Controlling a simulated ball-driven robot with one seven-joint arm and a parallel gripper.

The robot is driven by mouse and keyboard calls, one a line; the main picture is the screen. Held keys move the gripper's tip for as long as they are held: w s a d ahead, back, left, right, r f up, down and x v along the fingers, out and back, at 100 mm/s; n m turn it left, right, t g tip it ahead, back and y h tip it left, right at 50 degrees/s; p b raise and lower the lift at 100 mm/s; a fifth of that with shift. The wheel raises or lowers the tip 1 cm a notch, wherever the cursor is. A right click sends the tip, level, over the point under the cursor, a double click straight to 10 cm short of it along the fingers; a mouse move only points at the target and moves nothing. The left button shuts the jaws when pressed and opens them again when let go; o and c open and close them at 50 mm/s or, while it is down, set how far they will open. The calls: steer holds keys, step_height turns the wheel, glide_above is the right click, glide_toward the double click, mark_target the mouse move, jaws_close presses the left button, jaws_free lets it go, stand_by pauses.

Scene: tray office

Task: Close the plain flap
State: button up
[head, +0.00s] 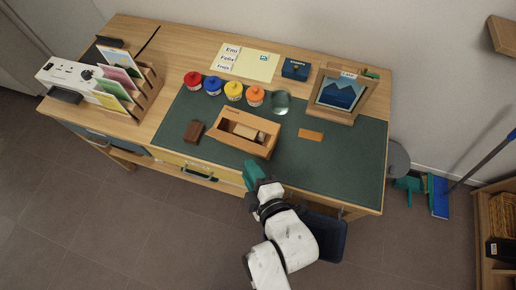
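The desk's front edge carries a blue-grey front (106,143) at the left and a yellowish front (172,160) with a dark handle (200,177) in the middle. A piece of bare wood (349,214) shows under the right part of the desk edge, partly hidden by my arm. I cannot tell from this view which of these is the plain flap or how far it stands open. My gripper (250,174), with teal fingers, is at the desk's front edge, right of the handle. Its fingertips are too small to show a gap, and no held thing shows.
On the green mat (345,165) stand a wooden box (222,136), a brown block (194,131), several coloured jars (234,91) and a framed picture (338,95). A dark blue bin (328,238) is on the floor beside my arm. The floor at front left is clear.

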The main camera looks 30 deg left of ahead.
mark_target(237, 142)
steer(key=p+x, duration=0.1)
steer(key=x, duration=0.9)
steer(key=shift+a, duration=0.2)
steer(key=shift+w+f, duration=0.1)
steer(key=shift+w, duration=0.05)
steer(key=shift+c, duration=0.2)
jaws_close()
